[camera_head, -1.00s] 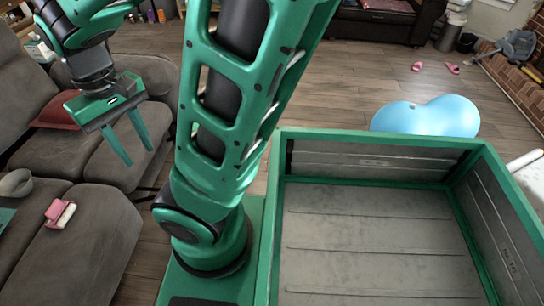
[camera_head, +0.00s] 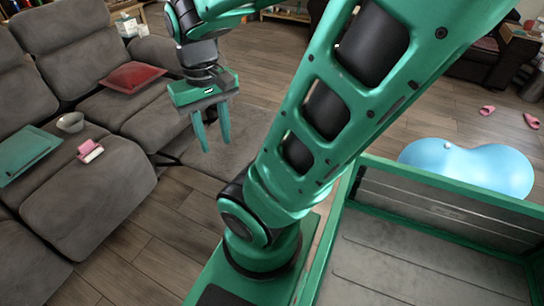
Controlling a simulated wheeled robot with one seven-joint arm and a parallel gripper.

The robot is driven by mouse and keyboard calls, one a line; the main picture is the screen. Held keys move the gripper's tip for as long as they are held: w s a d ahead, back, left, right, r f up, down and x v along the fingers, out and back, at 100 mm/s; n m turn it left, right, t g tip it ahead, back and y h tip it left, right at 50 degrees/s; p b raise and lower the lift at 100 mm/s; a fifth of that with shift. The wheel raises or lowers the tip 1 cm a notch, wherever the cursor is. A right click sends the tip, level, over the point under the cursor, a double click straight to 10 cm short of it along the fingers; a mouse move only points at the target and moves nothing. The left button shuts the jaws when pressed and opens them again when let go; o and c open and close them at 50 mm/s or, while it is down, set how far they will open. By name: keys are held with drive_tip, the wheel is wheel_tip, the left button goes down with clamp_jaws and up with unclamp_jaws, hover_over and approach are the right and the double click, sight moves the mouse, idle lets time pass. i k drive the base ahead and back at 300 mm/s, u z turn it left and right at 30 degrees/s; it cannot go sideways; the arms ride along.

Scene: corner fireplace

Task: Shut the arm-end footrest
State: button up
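The grey sofa (camera_head: 85,65) fills the left side. A padded grey section (camera_head: 95,212) juts out from its near end towards me and looks like an extended footrest. I cannot tell for certain that it is the arm-end one. My gripper (camera_head: 217,148) hangs beyond and to the right of this section, pointing down, with its two green fingers apart and nothing between them. It looks apart from the sofa. My arm hides part of the floor and room behind it.
A bowl (camera_head: 70,122), a pink-and-white item (camera_head: 89,150) and a teal flat item (camera_head: 27,155) lie on the sofa. A red cushion (camera_head: 133,77) lies farther back. A blue peanut-shaped ball (camera_head: 465,168) rests on the floor at right. Wooden floor (camera_head: 150,235) is clear before the sofa.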

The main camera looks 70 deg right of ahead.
sight(250, 124)
drive_tip(key=z, duration=0.15)
drive_tip(key=k, duration=0.15)
drive_tip(key=z, duration=1.45)
drive_tip(key=i, duration=1)
drive_tip(key=u, duration=0.05)
drive_tip(key=k, duration=0.5)
drive_tip(key=u, duration=0.45)
drive_tip(key=i, duration=0.65)
drive_tip(key=z, duration=0.25)
